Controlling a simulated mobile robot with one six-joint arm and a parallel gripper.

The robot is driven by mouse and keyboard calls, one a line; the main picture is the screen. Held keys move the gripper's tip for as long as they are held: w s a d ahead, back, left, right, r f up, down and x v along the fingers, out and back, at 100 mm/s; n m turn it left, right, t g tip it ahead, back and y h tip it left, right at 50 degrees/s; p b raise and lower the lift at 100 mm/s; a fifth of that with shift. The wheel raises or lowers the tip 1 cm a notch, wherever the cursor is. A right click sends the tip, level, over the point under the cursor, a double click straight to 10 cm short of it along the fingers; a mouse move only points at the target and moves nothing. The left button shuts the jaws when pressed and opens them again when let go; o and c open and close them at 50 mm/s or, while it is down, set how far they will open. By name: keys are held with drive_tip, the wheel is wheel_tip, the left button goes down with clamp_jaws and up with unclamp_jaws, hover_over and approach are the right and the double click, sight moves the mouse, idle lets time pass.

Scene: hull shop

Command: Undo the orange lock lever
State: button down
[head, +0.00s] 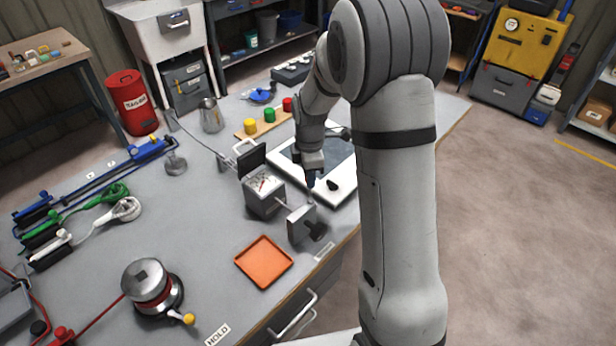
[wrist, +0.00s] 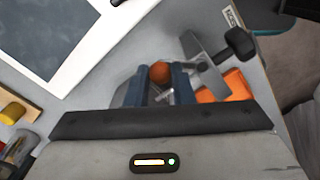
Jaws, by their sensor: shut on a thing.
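My gripper (head: 311,180) is low over the bench, just behind a grey metal plate (head: 301,222) with a black knob (head: 318,231). In the wrist view, my gripper's two blue fingers (wrist: 160,78) are closed around a round orange knob (wrist: 159,72), which I take as the end of the orange lock lever. The knob sits between the fingertips. The lever's stem is mostly hidden by the fingers, and in the head view the knob is hidden. The grey plate and black knob also show close to the right of the fingers in the wrist view (wrist: 240,43).
A box with an open black lid (head: 264,196) stands left of my gripper. A white-framed dark panel (head: 341,160) lies behind it. An orange tray (head: 263,261) lies in front, near the bench edge. A round metal device (head: 149,281) is at the front left.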

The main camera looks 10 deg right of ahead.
drive_tip(key=shift+s+a+f, duration=0.1)
drive_tip(key=shift+s+f, duration=0.05)
idle(0.3)
drive_tip(key=c, duration=1.3)
unclamp_jaws()
drive_tip(key=shift+r, duration=0.35)
wheel_tip(320, 180, up, 7)
drive_tip(key=shift+r+b, duration=0.15)
drive_tip(key=shift+b, duration=0.3)
